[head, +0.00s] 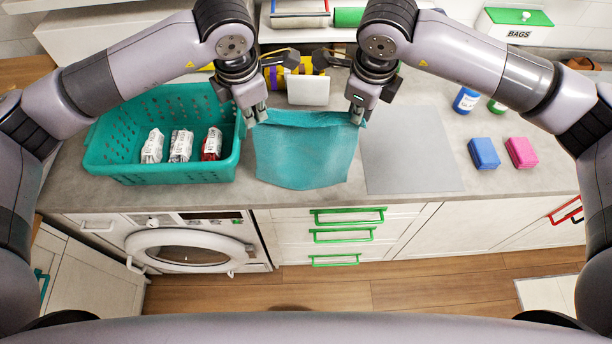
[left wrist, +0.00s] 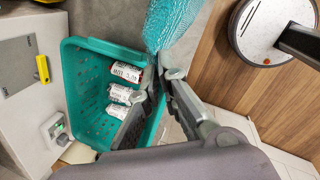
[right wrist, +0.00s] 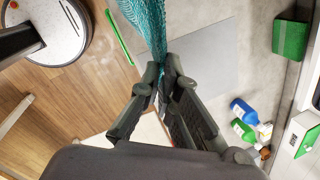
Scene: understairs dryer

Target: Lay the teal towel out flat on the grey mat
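The teal towel (head: 302,155) is spread between my two grippers in the head view, its upper corners at the fingertips and its lower part draping towards the counter's front edge. My left gripper (head: 257,114) is shut on its left corner; the towel also shows in the left wrist view (left wrist: 170,24). My right gripper (head: 357,116) is shut on its right corner, and the towel hangs past the fingertips in the right wrist view (right wrist: 147,25). The grey mat (head: 412,152) lies bare on the counter, just right of the towel. I cannot tell whether the towel's lower edge touches the counter.
A teal basket (head: 110,165) with several packets stands left of the towel. Blue (head: 483,153) and pink (head: 521,152) blocks lie right of the mat, with bottles (head: 466,100) behind. A small white panel (head: 307,90) stands behind the towel. Green-handled drawers (head: 345,235) are below.

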